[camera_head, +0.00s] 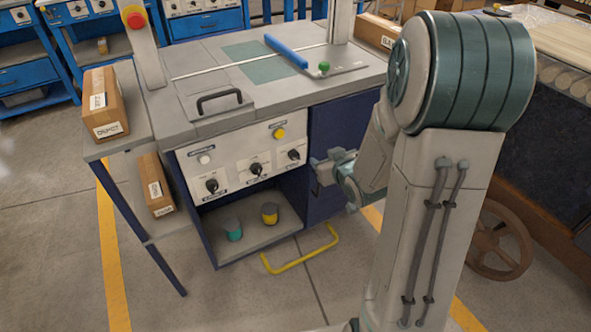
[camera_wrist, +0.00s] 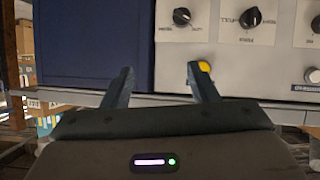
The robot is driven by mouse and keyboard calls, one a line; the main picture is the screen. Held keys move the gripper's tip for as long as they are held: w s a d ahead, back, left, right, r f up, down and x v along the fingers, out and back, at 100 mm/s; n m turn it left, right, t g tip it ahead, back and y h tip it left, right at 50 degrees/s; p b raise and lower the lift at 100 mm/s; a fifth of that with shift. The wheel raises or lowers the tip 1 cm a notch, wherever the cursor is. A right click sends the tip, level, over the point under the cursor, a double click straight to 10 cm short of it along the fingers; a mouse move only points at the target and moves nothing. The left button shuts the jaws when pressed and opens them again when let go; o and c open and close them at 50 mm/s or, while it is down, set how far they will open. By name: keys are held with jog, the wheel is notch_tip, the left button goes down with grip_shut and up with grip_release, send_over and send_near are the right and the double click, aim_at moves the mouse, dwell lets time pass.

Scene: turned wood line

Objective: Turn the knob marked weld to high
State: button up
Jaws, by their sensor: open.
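The control panel (camera_head: 232,171) on the front of the grey workbench has three black knobs in a row, each on a white plate: a left knob (camera_head: 211,185), a middle knob (camera_head: 256,168) and a right knob (camera_head: 293,154). I cannot read which is marked weld. The wrist view looks upside down; there the right knob (camera_wrist: 182,16) and middle knob (camera_wrist: 250,18) show near the top, with small blurred lettering. My gripper (camera_wrist: 160,70) is open and empty. In the head view my gripper (camera_head: 319,171) is right of the right knob, by the blue door, apart from the knobs.
A yellow button (camera_head: 278,133) and a white button (camera_head: 204,159) sit above the knobs. Below, an open shelf (camera_head: 250,235) holds a teal and a yellow canister. A yellow floor handle (camera_head: 300,260) is in front. Boxes (camera_head: 104,105) stand on the left side table.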

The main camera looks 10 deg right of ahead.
aim_at(297, 159)
notch_tip(297, 159, down, 12)
jog(key=r+t+y+b, duration=0.1)
jog(key=t+y+b, duration=0.3)
jog(key=b, duration=0.4)
jog(key=x, duration=0.4)
jog(key=b+x, duration=0.1)
jog(key=x, duration=0.4)
jog(key=b+x, duration=0.1)
jog(key=x, duration=0.4)
jog(key=shift+s+a, duration=0.2)
jog(key=shift+a, duration=0.2)
jog(key=c, duration=1)
